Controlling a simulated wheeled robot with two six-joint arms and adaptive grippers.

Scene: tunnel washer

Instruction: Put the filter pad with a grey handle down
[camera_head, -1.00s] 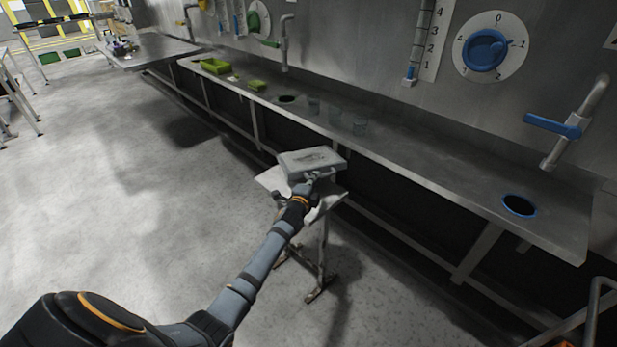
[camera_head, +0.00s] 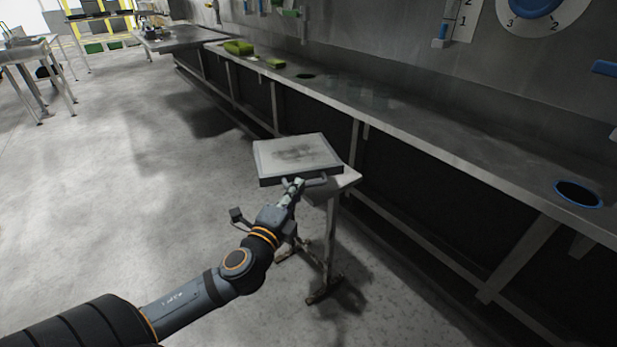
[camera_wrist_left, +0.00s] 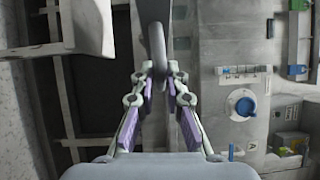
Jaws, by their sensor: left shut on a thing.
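The filter pad (camera_head: 298,153) is a flat grey slab with a dark smudge on its top face. In the head view it lies roughly level over a small white-topped stand (camera_head: 346,177) and hides most of the top. I cannot tell whether it touches the stand. Its grey handle (camera_head: 319,181) is on the near edge. My left gripper (camera_head: 294,186) is shut on the handle, at the pad's near side. In the left wrist view the handle (camera_wrist_left: 157,45) runs between the fingertips (camera_wrist_left: 158,75). My right gripper is not in view.
A long steel counter (camera_head: 440,135) runs behind the stand, with a blue-rimmed hole (camera_head: 578,194) at right. Green trays (camera_head: 238,47) and faint clear vessels stand farther along it. The floor (camera_head: 130,170) to the left is clear.

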